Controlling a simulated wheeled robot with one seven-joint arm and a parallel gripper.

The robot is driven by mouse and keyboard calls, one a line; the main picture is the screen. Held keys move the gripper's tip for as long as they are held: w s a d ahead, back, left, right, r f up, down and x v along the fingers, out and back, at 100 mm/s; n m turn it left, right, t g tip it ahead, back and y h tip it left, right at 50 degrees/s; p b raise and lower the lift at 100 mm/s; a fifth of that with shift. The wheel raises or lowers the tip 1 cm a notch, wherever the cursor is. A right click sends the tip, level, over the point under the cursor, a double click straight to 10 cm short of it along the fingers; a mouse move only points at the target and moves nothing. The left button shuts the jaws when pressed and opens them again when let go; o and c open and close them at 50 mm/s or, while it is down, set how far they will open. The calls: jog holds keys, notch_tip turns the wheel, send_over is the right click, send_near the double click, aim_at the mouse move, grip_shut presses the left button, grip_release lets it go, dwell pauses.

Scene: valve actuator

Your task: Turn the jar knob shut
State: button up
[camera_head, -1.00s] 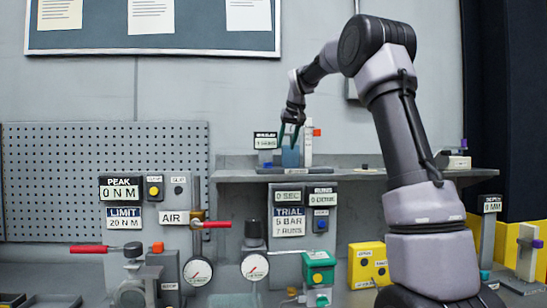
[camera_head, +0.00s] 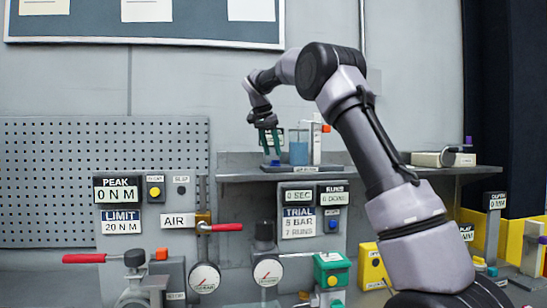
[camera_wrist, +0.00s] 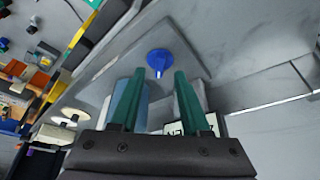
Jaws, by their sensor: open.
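A small blue knob (camera_wrist: 160,62) with a pointer shows in the wrist view, ahead of the fingertips and roughly between their lines. In the head view it is a blue spot (camera_head: 275,163) low on the shelf, just below my gripper. My gripper (camera_head: 268,152) points down over it, with green fingers apart and nothing between them. The fingers (camera_wrist: 152,78) look apart from the knob; the exact gap is hard to judge. The light-blue jar (camera_head: 298,153) stands just right of my gripper. A small display behind my gripper is mostly hidden.
A white post with an orange-red block (camera_head: 318,140) stands right of the jar. The grey shelf (camera_head: 240,177) carries these things. Below are gauges (camera_head: 267,270), red-handled levers (camera_head: 226,227) and a green box (camera_head: 332,266). The wall above the shelf is free.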

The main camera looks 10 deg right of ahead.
aim_at(276, 165)
jog(key=shift+x, duration=1.5)
grip_shut()
jog(key=shift+d+n, duration=0.1)
jog(key=shift+n, duration=0.3)
jog(key=n, duration=0.1)
jog(key=n+t+y, duration=0.1)
jog(key=n, duration=0.1)
jog(key=shift+s+d+n, duration=0.15)
jog(key=shift+d+n, duration=0.05)
jog(key=shift+n, duration=0.1)
jog(key=shift+d+n+y, duration=0.1)
jog(key=shift+n+y, duration=0.8)
jog(key=shift+n, duration=0.9)
